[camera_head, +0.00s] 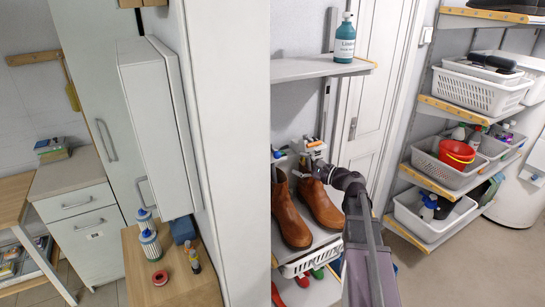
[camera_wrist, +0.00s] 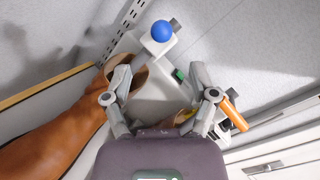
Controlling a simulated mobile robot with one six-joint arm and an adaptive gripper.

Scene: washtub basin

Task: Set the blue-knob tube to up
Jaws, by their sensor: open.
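In the wrist view a round blue knob (camera_wrist: 162,31) sits at the far end of a pale grey-white body, beyond my fingertips. Which way its tube points is hard to tell. My gripper (camera_wrist: 160,74) is open, its two fingers apart, with the pale body (camera_wrist: 155,90) showing between and beyond them. Whether the fingers touch it cannot be told. A green piece (camera_wrist: 180,74) and an orange handle-like piece (camera_wrist: 235,114) are to the right. In the head view my gripper (camera_head: 310,148) is at the wall above the brown boots, small and partly hidden among coloured parts.
Brown boots (camera_head: 288,210) stand on the shelf below my gripper; one brown boot (camera_wrist: 50,140) fills the wrist view's left. A teal bottle (camera_head: 345,38) stands on the shelf (camera_head: 300,68) above. Baskets (camera_head: 480,88) fill shelves at right. Open floor (camera_head: 480,265) lies at lower right.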

